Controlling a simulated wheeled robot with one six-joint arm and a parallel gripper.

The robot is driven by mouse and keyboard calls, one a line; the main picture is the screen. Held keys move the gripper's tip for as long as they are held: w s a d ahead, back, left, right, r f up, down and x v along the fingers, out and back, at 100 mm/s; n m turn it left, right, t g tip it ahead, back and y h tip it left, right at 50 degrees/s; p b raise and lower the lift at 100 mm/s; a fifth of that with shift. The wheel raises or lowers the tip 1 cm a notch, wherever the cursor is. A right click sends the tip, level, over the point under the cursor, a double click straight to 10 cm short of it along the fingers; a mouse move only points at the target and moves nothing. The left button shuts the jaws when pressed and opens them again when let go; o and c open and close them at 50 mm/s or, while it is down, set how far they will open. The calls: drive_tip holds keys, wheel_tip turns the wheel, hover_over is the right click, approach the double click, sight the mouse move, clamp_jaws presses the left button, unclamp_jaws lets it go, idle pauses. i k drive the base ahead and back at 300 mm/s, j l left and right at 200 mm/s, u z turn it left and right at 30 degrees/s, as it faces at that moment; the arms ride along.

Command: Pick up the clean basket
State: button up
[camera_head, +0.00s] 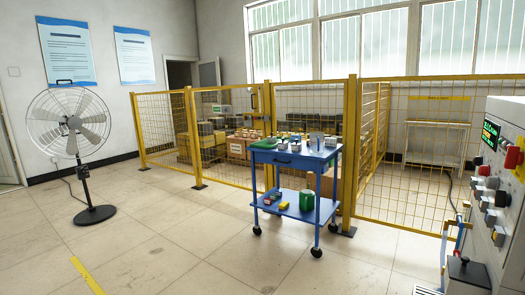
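I cannot make out a clean basket in this view. A blue two-shelf trolley (293,160) stands on the floor in front of the yellow fence. Its top carries several small items, too small to identify. On its lower shelf stand a green container (307,200) and small red, yellow and green items. My gripper is not in view.
Yellow mesh fence (225,130) runs behind the trolley, with stacked boxes (240,146) beyond it. A standing fan (77,130) is at left. A control panel (500,185) with knobs and a red-and-yellow button is close at right. The floor at front centre is clear.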

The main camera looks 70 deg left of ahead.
sight(282, 145)
drive_tip(key=j+u, duration=0.3)
drive_tip(key=u, duration=0.15)
drive_tip(key=i+j+u, duration=0.2)
drive_tip(key=u, duration=0.3)
drive_tip(key=i+j+u, duration=0.15)
drive_tip(key=j+u, duration=0.15)
drive_tip(key=u, duration=0.15)
drive_tip(key=i+j+u, duration=0.15)
drive_tip(key=i+j, duration=0.3)
drive_tip(key=i+j+u, duration=0.15)
drive_tip(key=i+j, duration=0.25)
drive_tip(key=i, duration=0.15)
